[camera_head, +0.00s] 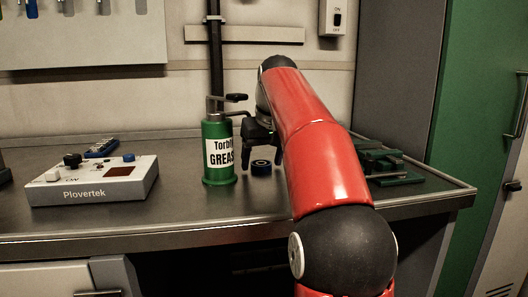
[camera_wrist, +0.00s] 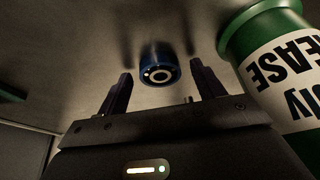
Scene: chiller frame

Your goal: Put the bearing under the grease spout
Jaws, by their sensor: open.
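The bearing (camera_head: 261,168) is a small dark blue ring on the bench, just right of the grease can (camera_head: 219,152). The can is green with a white label and has a spout and lever at its top. My gripper (camera_head: 262,140) is above the bearing, fingers pointing down, open and empty. In the wrist view the bearing (camera_wrist: 159,66) lies beyond and between the two spread fingertips (camera_wrist: 160,80), apart from both. The green can (camera_wrist: 262,45) stands close to the finger on the right. My red arm hides part of the bench behind it.
A grey Plovertek control box (camera_head: 92,181) with knobs sits at the left, a blue item (camera_head: 101,148) behind it. Green and dark metal parts (camera_head: 385,165) lie right of my arm. A black post (camera_head: 215,60) rises behind the can. The bench front between box and can is clear.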

